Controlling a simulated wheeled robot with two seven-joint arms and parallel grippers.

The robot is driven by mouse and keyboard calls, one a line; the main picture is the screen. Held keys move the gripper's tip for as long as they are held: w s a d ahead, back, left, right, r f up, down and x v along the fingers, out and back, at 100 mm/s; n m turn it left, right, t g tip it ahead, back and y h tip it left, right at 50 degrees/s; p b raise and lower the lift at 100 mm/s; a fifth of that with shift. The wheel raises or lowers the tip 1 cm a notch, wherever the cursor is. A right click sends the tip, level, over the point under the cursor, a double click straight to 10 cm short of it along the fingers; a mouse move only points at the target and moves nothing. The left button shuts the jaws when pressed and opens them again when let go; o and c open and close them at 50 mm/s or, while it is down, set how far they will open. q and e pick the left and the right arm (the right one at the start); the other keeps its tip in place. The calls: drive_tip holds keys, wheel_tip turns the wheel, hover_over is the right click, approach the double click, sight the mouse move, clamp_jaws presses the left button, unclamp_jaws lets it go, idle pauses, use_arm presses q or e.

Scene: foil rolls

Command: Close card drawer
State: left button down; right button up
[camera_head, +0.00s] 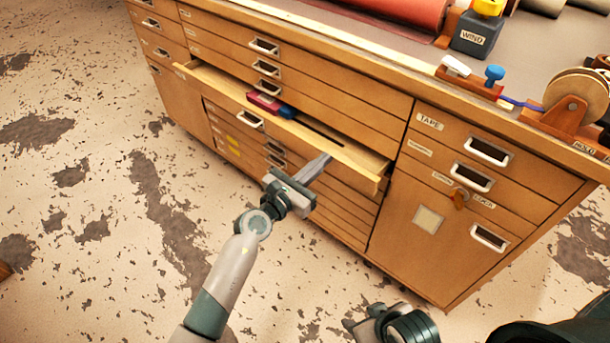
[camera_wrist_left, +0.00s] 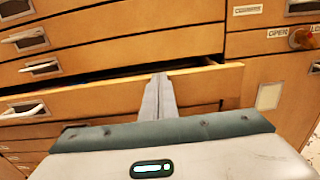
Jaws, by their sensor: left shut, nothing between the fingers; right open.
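The card drawer (camera_head: 347,153) is a wide, shallow wooden drawer that stands pulled out of the cabinet in the head view. A red item and a blue item (camera_head: 287,111) lie inside it. Its front panel also shows in the left wrist view (camera_wrist_left: 205,84). My left gripper (camera_head: 326,158) is shut and empty, with its fingertips at the right part of the drawer's front. In the left wrist view the fingertips (camera_wrist_left: 159,78) overlap the panel; I cannot tell if they touch. My right gripper (camera_head: 352,322) is open at the bottom of the head view, low and away from the drawer, partly hidden.
The wooden cabinet (camera_head: 330,80) has several other drawers, all closed. A door with a key-like knob (camera_head: 460,199) is at the right. The worn floor in front is free.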

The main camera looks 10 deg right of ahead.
sight(332, 151)
use_arm(q)
drive_tip(key=x, duration=0.4)
drive_tip(key=shift+w+d, duration=0.25)
drive_tip(key=shift+w, duration=0.05)
use_arm(e)
drive_tip(key=shift+s+a+r, duration=0.15)
drive_tip(key=shift+s+a, duration=0.1)
drive_tip(key=shift+a, duration=0.5)
drive_tip(key=shift+w+d, duration=0.1)
drive_tip(key=shift+w, duration=0.05)
